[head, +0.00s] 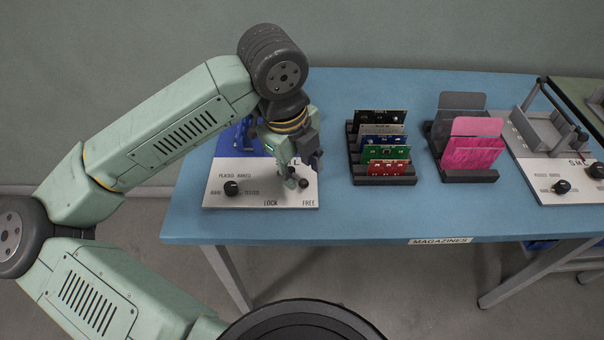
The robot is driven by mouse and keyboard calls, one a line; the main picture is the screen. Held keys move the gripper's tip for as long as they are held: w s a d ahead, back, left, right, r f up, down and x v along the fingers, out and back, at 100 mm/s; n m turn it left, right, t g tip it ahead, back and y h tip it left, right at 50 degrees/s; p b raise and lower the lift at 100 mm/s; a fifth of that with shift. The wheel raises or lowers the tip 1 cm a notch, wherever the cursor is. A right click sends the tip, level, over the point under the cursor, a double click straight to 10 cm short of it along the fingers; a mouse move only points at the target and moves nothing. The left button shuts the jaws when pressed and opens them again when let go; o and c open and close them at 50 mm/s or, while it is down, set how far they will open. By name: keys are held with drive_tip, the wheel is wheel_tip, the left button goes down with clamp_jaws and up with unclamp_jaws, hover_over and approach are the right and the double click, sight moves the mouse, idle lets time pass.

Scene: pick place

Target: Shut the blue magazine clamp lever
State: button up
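The blue magazine (228,142) stands on a white station plate (245,197) at the left of the blue table, mostly hidden behind my arm. The plate's front edge is marked LOCK on the left and FREE on the right. A small dark round knob (304,183), which looks like the clamp lever's end, sits near the FREE mark. The rest of the lever is hidden by my gripper. My gripper (294,180) points down over the plate's right part, with its tips right beside the knob. Whether they touch it, and how far they are apart, I cannot tell.
A dark rotary knob (231,188) is on the plate's left. A black rack (384,181) of several circuit boards stands to the right. Beyond it are a holder (470,176) with pink and grey panels and a second station (575,188). Bare blue table lies in front.

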sight(304, 181)
drive_tip(key=shift+w+d+f, duration=0.15)
drive_tip(key=shift+f, duration=0.85)
drive_tip(key=shift+w+d+f, duration=0.15)
drive_tip(key=shift+f, duration=0.85)
drive_tip(key=shift+c, duration=0.4)
clamp_jaws()
